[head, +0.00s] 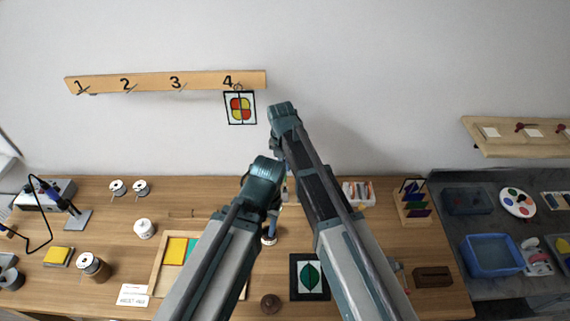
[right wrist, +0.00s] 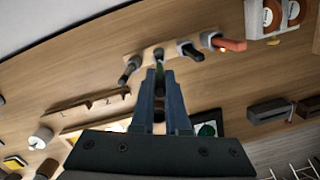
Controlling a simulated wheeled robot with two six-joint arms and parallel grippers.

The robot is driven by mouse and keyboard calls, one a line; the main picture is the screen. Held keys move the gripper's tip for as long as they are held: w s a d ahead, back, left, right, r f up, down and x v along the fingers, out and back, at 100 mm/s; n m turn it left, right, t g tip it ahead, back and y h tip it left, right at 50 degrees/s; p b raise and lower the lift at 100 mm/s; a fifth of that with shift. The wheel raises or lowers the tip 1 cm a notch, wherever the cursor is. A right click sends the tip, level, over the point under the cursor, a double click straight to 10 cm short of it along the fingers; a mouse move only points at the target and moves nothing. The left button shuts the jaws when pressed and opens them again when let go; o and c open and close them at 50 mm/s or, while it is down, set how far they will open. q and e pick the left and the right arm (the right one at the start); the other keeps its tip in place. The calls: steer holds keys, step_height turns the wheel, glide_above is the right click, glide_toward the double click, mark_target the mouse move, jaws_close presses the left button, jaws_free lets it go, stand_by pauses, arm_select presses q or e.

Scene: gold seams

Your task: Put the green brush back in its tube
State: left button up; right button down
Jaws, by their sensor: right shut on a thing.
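In the right wrist view my right gripper (right wrist: 160,85) is shut on the green brush (right wrist: 160,74), a thin green piece showing between its fingertips. The brush's far end points at a small tube-like holder (right wrist: 158,54) in a row on the table. I cannot tell whether the brush is inside the tube or just in front of it. Other holders with dark (right wrist: 192,52) and red-brown (right wrist: 228,44) handles stand beside it, and a dark one (right wrist: 128,70) is at the left. In the head view my arms hide the right gripper and most of this row. My left gripper does not show clearly.
A framed green leaf panel (head: 310,276) and a wooden tray (head: 158,266) lie near the arms. A white box of coloured pieces (head: 358,192) and a wooden rack (head: 414,208) stand to the right. A blue basin (head: 492,256) is on the grey counter.

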mark_target(285, 181)
steer(key=shift+f+b, duration=3.5)
stand_by(1.0)
steer(key=c, duration=1.4)
jaws_free()
steer(key=o, duration=0.6)
steer(key=shift+c, duration=0.2)
steer(key=shift+o, duration=0.3)
steer(key=o, duration=0.4)
steer(key=shift+r, duration=0.1)
step_height(285, 181, up, 7)
steer(key=p, duration=0.7)
